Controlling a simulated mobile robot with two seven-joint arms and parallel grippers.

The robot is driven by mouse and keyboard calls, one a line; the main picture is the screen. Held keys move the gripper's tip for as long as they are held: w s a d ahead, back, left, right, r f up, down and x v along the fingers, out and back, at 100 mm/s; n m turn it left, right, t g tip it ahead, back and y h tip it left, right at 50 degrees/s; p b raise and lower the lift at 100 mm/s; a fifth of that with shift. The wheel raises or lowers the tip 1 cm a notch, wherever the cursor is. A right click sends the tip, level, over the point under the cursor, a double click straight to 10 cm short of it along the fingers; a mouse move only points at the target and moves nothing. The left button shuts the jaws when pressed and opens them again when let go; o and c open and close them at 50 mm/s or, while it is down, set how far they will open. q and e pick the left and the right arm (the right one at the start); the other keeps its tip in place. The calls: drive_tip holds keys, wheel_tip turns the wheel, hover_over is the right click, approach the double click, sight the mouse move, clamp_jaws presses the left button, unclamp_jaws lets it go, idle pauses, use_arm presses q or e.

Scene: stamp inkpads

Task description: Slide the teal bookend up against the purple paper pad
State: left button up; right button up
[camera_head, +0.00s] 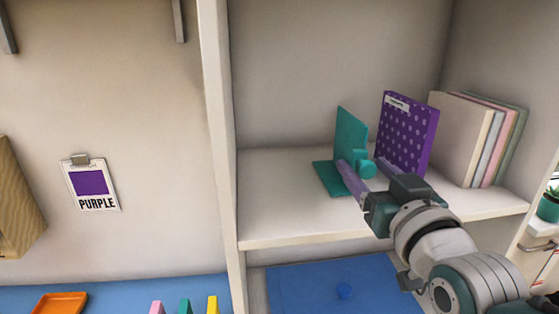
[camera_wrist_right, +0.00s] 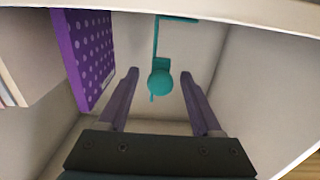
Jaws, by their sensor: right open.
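The teal bookend (camera_head: 350,135) stands on the shelf, its upright plate facing the pad and its flat foot to the left. A round teal knob sticks out of it toward me. The purple paper pad (camera_head: 408,135), dotted and with a white label, stands upright to its right, with a gap between them. My right gripper (camera_head: 363,172) is open, its purple fingers at the knob. In the right wrist view the knob of the bookend (camera_wrist_right: 160,82) lies between the spread fingers (camera_wrist_right: 158,85), apart from both. There the pad (camera_wrist_right: 88,55) is at left. My left gripper is not in view.
Several pale books or pads (camera_head: 475,135) stand right of the purple pad. The shelf (camera_head: 285,215) is bare left of the bookend. A divider (camera_head: 220,150) bounds it at left. A card reading PURPLE (camera_head: 92,184) hangs on the wall. A blue mat (camera_head: 300,290) lies below.

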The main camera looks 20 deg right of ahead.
drive_tip(key=shift+w, duration=0.15)
drive_tip(key=shift+c, duration=0.3)
clamp_jaws()
idle(1.1)
